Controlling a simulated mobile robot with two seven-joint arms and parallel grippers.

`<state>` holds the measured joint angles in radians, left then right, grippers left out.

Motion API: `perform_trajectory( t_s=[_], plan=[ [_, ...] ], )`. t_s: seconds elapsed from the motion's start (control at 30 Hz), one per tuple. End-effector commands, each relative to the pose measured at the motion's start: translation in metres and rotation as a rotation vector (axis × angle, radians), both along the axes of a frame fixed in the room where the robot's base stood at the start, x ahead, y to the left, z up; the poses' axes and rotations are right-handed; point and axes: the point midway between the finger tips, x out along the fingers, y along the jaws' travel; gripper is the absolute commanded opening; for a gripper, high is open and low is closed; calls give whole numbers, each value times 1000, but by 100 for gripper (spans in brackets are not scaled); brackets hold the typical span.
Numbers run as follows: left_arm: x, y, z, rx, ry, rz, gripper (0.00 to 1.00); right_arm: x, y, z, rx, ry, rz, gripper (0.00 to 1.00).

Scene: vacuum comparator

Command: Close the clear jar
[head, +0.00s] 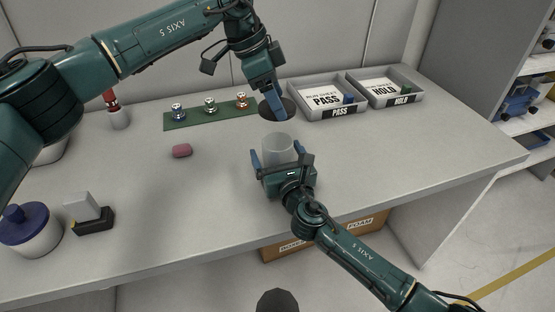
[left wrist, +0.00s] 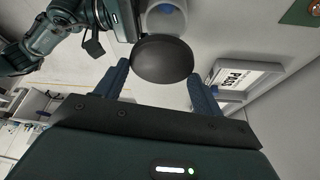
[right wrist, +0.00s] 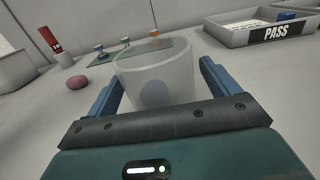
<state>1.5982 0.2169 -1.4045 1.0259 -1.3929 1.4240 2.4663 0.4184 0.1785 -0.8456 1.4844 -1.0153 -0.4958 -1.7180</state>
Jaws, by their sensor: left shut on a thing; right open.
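The clear jar (head: 279,146) stands on the table, upright and with an open top. It also shows in the right wrist view (right wrist: 157,80) and partly in the left wrist view (left wrist: 165,22). My left gripper (head: 277,112) is shut on a dark round lid (head: 287,108) and holds it above and beyond the jar in the head view. The lid (left wrist: 162,60) sits between the fingers in the left wrist view. My right gripper (head: 283,156) is open, with one finger on each side of the jar; contact cannot be told.
A PASS tray (head: 340,111) and a HOLD tray (head: 393,103) stand at the back right. A green mat (head: 195,122) with several small knobbed weights lies at the back. A blue-lidded white pot (head: 28,232) stands front left.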

Motion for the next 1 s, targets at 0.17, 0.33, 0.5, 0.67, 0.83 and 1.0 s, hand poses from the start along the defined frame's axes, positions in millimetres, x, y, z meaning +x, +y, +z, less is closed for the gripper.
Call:
perform_trajectory(
  t_s=[0.17,0.33,0.5,0.67,0.83,1.0],
  plan=[
    [0,0,0,0,0,0,47,1,0,0,0,0,0,88],
    [0,0,0,0,0,0,47,1,0,0,0,0,0,83],
    [0,0,0,0,0,0,47,1,0,0,0,0,0,69],
    [0,0,0,0,0,0,47,1,0,0,0,0,0,56],
    [0,0,0,0,0,0,47,1,0,0,-1,0,0,42],
    [0,0,0,0,0,0,47,1,0,0,-1,0,-1,28]
  ],
)
